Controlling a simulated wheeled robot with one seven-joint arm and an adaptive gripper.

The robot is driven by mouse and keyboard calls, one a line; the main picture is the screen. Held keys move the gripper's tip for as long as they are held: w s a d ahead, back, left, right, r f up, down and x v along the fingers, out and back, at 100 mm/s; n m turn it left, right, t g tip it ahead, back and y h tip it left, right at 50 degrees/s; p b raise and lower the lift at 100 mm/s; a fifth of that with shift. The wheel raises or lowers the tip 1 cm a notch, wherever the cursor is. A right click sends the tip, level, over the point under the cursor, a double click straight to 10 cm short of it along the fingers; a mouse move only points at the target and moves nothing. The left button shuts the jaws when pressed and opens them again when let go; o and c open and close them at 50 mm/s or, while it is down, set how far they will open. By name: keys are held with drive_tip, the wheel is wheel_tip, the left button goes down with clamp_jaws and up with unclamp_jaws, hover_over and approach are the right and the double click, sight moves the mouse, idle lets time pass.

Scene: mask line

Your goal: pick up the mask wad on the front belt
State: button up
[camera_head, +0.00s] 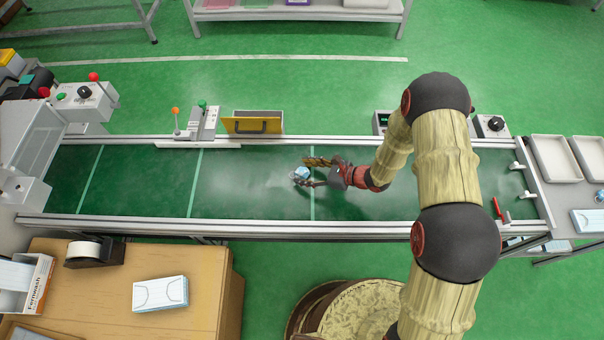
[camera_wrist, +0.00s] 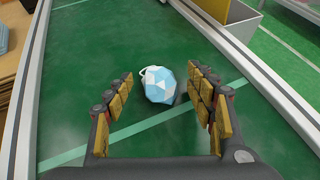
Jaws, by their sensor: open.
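The mask wad (camera_head: 301,173) is a small crumpled light-blue and white ball on the green belt (camera_head: 250,190). My gripper (camera_head: 308,173) reaches in from the right, low over the belt, with its fingers pointing left at the wad. A gap shows between the left finger and the wad. A white ear loop sticks out at the wad's upper left.
Metal rails (camera_head: 300,228) edge the belt. A wooden table (camera_head: 210,275) with a mask stack (camera_head: 160,293) is in front at left. White trays (camera_head: 556,158) stand at the right end. The belt left of the wad is clear.

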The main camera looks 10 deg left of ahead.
drive_tip(key=c, duration=0.7)
drive_tip(key=shift+c, duration=0.2)
